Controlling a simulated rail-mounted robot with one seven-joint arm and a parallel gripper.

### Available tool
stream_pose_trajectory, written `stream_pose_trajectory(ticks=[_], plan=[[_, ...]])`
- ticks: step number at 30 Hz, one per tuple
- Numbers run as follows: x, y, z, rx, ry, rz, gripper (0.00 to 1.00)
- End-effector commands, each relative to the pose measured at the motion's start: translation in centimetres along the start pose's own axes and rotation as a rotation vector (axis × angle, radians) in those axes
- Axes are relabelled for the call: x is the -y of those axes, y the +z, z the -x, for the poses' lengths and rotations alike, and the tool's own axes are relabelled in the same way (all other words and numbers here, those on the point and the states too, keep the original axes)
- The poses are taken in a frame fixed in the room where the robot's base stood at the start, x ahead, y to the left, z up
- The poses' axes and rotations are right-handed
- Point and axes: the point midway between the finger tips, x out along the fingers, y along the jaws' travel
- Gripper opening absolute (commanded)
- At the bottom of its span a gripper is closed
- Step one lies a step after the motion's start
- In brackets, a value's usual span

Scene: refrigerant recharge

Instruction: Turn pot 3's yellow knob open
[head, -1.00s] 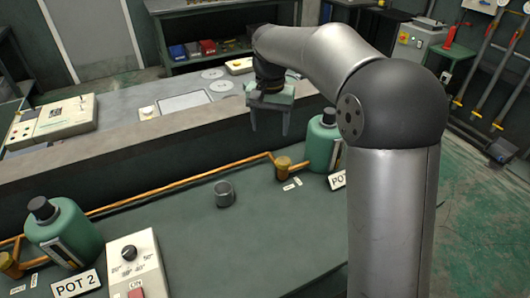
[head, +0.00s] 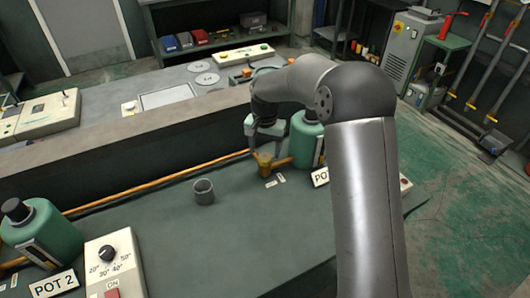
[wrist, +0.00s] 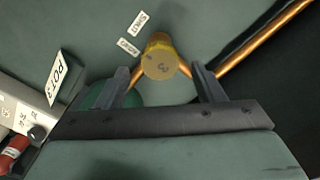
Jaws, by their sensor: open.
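Pot 3's yellow knob (head: 263,160) is a short brassy cylinder on the copper pipe, left of the green pot 3 (head: 306,143). In the wrist view the knob (wrist: 159,58) shows a "3" on its top. My gripper (head: 267,148) is open, pointing down close above the knob. In the wrist view the two fingers of my gripper (wrist: 160,70) are on either side of the knob's near edge, with gaps on both sides. Two small white labels (wrist: 132,34) lie beside the knob; one seems to read SHUT, the other is hard to read.
The POT 3 sign (wrist: 55,78) stands near the pot, partly hidden by my arm in the head view. Pot 2 (head: 40,232) and a dial box (head: 112,265) are at the left. A raised ledge runs behind.

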Motion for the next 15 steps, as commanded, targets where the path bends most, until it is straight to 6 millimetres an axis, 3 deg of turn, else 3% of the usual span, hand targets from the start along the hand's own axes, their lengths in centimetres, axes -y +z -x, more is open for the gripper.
stream_pose_trajectory(ticks=[6, 15], plan=[[0.0, 0.0, -2.2, 0.001, 0.001, 0.000, 0.62], [0.0, 0.0, -2.6, -0.001, 0.000, 0.000, 0.62]])
